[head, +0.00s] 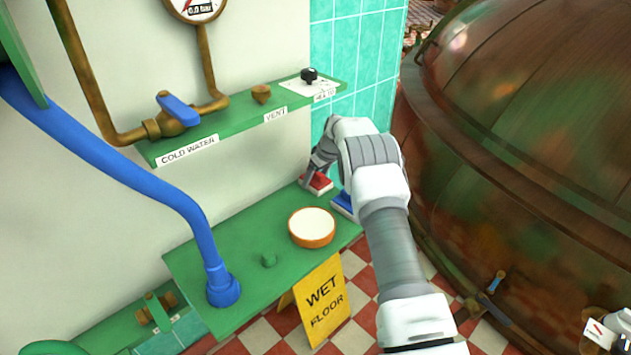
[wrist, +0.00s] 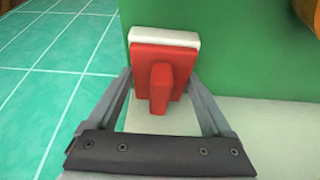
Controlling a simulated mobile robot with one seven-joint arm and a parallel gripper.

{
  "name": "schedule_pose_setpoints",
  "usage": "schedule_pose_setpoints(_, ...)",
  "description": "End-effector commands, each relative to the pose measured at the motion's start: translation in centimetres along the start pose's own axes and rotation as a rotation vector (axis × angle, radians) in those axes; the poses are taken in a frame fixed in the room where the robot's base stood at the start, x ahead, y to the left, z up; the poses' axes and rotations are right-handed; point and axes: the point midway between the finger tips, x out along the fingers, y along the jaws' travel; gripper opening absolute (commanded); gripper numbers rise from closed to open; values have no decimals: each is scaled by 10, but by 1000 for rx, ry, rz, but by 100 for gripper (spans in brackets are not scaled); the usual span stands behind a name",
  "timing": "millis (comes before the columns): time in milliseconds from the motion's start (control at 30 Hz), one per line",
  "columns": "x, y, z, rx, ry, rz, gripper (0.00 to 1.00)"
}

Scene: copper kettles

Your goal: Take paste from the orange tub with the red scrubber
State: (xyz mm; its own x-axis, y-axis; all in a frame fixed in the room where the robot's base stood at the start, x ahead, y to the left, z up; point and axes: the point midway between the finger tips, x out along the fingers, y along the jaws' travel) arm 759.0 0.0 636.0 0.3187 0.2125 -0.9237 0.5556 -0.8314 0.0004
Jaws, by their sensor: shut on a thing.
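The red scrubber (head: 317,184) is at the far right end of the lower green shelf. In the wrist view the red scrubber (wrist: 160,52) shows its red back and handle over a white pad. My gripper (head: 313,172) is shut on it, with a finger at either side. I cannot tell whether its pad touches the shelf. The orange tub (head: 312,239), filled with pale paste, stands on the shelf nearer the camera. Only an edge of the tub shows at the top right of the wrist view (wrist: 308,12).
A blue scrubber (head: 343,204) lies beside the red one, partly hidden by my arm. An upper shelf (head: 235,115) with valves and knobs overhangs behind. A blue pipe (head: 150,190) rises at left. The copper kettle (head: 530,130) is at right.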

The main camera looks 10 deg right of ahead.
Motion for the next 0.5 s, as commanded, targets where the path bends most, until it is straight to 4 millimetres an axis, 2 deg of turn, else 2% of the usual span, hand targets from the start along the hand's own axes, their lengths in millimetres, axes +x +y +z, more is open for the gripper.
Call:
schedule_pose_setpoints(267,-7,0,-3,0,1,1,26)
schedule_pose_setpoints(367,-17,0,-8,0,1,0,26)
schedule_pose_setpoints(500,-40,0,-17,-1,2,1,26)
